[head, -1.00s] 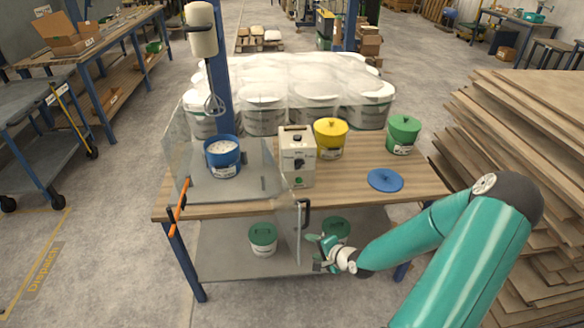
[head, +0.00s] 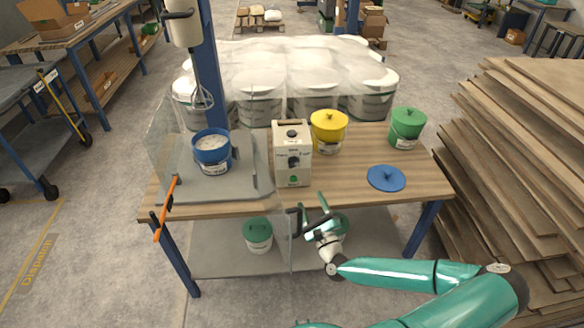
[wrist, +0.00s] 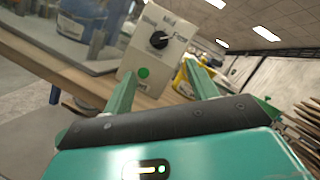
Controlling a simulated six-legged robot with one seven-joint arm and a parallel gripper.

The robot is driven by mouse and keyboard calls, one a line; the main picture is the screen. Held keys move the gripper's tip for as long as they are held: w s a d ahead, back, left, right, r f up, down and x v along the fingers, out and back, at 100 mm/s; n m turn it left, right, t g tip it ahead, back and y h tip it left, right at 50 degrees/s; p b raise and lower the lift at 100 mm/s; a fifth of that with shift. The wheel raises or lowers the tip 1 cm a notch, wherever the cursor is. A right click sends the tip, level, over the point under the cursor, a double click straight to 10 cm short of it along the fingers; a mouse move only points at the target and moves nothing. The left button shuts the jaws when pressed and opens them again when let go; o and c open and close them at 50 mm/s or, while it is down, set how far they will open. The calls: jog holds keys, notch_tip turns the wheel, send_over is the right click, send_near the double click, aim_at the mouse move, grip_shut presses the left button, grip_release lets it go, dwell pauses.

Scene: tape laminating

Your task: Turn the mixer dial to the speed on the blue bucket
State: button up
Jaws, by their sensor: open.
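The mixer control box (head: 291,153) is a pale upright box on the wooden table, with a black dial (head: 293,162) on its front and a green button below it. In the wrist view the dial (wrist: 158,40) sits ahead, between and beyond the fingers. The blue bucket (head: 212,152) stands open on the mixer's grey base, full of white material, with a label too small to read.
A yellow bucket (head: 328,131), a green bucket (head: 406,128) and a blue lid (head: 387,178) are on the table's right. Stacked boards (head: 530,150) fill the right side.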

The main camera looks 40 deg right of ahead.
aim_at(295, 166)
jog(key=x, duration=1.3)
jog(key=shift+w+a, duration=0.15)
jog(key=shift+w, duration=0.05)
jog(key=c, duration=1)
